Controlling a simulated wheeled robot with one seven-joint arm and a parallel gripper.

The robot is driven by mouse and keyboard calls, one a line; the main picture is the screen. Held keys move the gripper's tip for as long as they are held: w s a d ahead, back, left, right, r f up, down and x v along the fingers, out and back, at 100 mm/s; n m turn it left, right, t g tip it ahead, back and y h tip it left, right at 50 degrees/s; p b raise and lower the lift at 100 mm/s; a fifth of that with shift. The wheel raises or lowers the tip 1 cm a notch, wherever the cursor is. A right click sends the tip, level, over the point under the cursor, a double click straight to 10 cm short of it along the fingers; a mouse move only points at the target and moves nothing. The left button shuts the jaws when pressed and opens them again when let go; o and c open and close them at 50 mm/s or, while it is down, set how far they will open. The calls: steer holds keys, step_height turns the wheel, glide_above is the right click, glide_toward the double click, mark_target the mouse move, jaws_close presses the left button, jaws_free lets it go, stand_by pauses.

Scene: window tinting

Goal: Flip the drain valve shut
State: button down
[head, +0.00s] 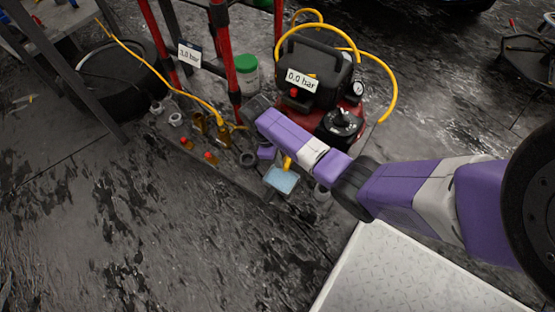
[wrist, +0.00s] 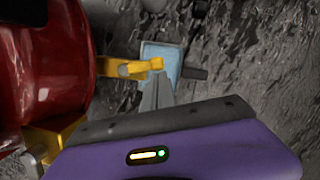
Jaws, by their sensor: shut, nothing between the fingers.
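The drain valve is yellow, with a lever (wrist: 135,67) that sticks out sideways from the red tank (wrist: 40,65) in the wrist view. A bit of the yellow valve (head: 287,162) also shows below my arm in the head view. A small tray with a light blue inside (wrist: 163,58) lies under the lever's end, and it shows in the head view too (head: 282,180). My gripper's grey fingers (wrist: 157,92) are shut and empty, close to the lever's outer end; I cannot tell whether they touch it.
The compressor (head: 318,68) carries a label reading 0.0 bar, with a round gauge (head: 358,89) and a yellow hose (head: 386,75). Red posts (head: 230,60), a green-lidded tub (head: 246,72) and small fittings (head: 211,158) stand to the left. The front-left floor is clear.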

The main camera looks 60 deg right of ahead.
mark_target(287, 168)
steer(key=shift+s+r, duration=0.1)
steer(key=shift+s, duration=0.05)
steer(key=shift+s+n+p, duration=0.1)
steer(key=shift+n+p, duration=0.3)
steer(key=shift+p, duration=0.25)
steer(key=n+p, duration=0.1)
steer(key=p, duration=0.1)
steer(key=s+n+p, duration=0.1)
steer(key=p, duration=0.2)
steer(key=shift+s+a+r+h, duration=0.1)
steer(key=shift+s+r+h, duration=0.15)
steer(key=shift+r+h, duration=0.1)
steer(key=s+n+p, duration=0.1)
steer(key=n+p, duration=0.1)
steer(key=shift+t+p, duration=0.3)
steer(key=shift+p, duration=0.05)
steer(key=s+d+n+p, duration=0.1)
steer(key=n+p, duration=0.1)
steer(key=s+n+t+p, duration=0.1)
steer(key=n+p, duration=0.1)
steer(key=d+f+n+h+p, duration=0.1)
steer(key=n+p, duration=0.1)
steer(key=n, duration=0.1)
steer(key=shift+s+d+t+p, duration=0.3)
steer(key=shift+s+p, duration=0.1)
